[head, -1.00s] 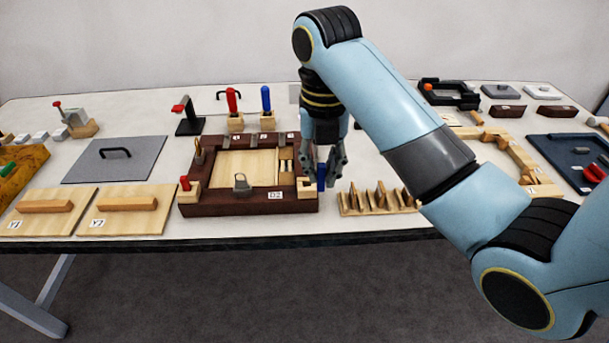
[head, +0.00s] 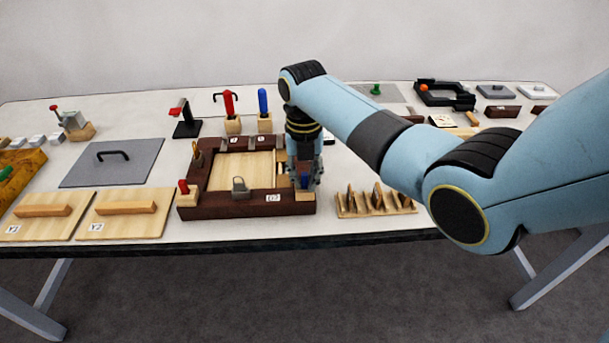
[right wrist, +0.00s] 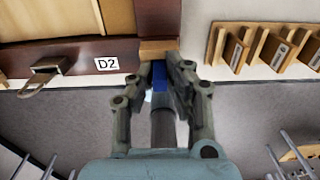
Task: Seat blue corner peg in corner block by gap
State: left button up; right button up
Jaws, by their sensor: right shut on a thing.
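The blue corner peg (head: 305,182) is upright between the fingers of my right gripper (head: 304,178). The gripper is shut on it. The pale wooden corner block (head: 305,196) is at the front right corner of the dark wooden frame marked D2 (head: 235,209). The peg is at the block's top; I cannot tell whether its lower end is inside. In the right wrist view the blue peg (right wrist: 159,72) shows between the fingers (right wrist: 160,90), beside the block (right wrist: 158,46), with its far end hidden. My left gripper is not in view.
A red peg (head: 184,187) stands at the frame's front left corner, and a metal padlock-like piece (head: 240,187) is on the front edge. A slotted wooden rack (head: 375,203) is close on the right. Red (head: 229,103) and blue (head: 263,103) handles stand behind.

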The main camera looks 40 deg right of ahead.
aim_at(304, 174)
jog(key=shift+f, duration=0.15)
jog(key=o, duration=0.7)
jog(key=shift+o, duration=0.2)
notch_tip(304, 174, up, 12)
dwell(0.3)
